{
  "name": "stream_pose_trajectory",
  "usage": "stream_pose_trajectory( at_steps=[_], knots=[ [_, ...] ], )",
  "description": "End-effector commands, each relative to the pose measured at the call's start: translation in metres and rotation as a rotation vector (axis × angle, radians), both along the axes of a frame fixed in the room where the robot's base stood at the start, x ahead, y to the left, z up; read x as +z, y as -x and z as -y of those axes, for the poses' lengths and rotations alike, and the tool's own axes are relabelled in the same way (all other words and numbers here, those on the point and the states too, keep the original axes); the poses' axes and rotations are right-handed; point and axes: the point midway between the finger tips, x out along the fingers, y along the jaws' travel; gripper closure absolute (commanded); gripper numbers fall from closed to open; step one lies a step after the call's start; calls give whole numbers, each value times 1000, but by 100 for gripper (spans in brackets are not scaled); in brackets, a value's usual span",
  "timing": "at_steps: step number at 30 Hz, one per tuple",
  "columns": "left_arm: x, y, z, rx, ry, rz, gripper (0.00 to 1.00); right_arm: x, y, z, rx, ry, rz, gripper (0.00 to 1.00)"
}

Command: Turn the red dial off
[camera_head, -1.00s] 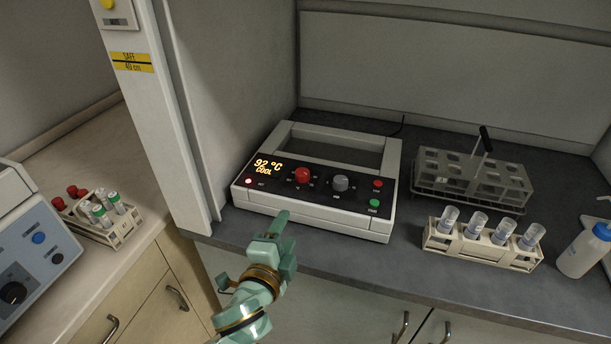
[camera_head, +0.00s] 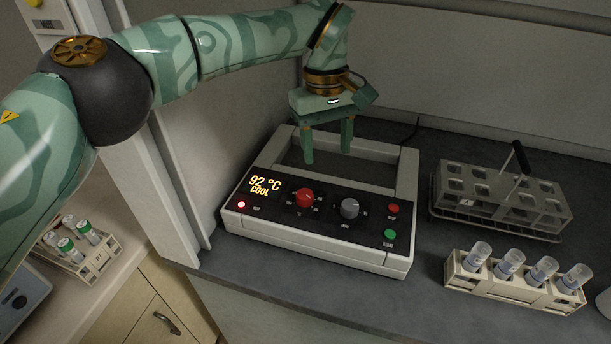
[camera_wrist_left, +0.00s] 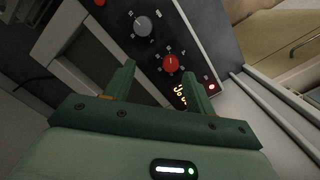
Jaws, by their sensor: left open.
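The red dial (camera_head: 304,198) sits on the black front panel of a white heater unit (camera_head: 330,248), beside a grey dial (camera_head: 349,208). The lit display (camera_head: 265,186) reads 92 °C COOL. My left gripper (camera_head: 328,158) is open and empty, pointing down above the unit's open frame, behind the dials. In the left wrist view the red dial (camera_wrist_left: 171,62) shows beyond and between the two spread fingers of my left gripper (camera_wrist_left: 160,78), not touched by them. My right gripper is not in view.
A red button (camera_head: 393,209) and a green button (camera_head: 389,234) sit right of the dials. A rack of capped tubes (camera_head: 512,287) and a grey wire rack (camera_head: 500,200) stand to the right. A cabinet wall (camera_head: 215,120) rises at the left.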

Motion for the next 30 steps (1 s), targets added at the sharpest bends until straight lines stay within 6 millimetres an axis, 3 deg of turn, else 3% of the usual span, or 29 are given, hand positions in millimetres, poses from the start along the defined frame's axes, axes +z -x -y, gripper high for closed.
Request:
stream_pose_trajectory(
  at_steps=[1,3,7,11,21,30],
  knots=[
    [16,-8,-13,8,-52,30,45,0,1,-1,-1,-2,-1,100],
    [29,-13,-25,16,-95,47,45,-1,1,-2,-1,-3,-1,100],
    [25,-15,-32,18,-118,51,45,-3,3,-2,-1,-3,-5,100],
    [0,-14,-33,17,-114,47,45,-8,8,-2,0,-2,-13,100],
    [-86,-11,-36,18,-111,47,45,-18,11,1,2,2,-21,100],
    [-125,-11,-38,21,-111,49,45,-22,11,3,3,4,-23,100]
  ],
)
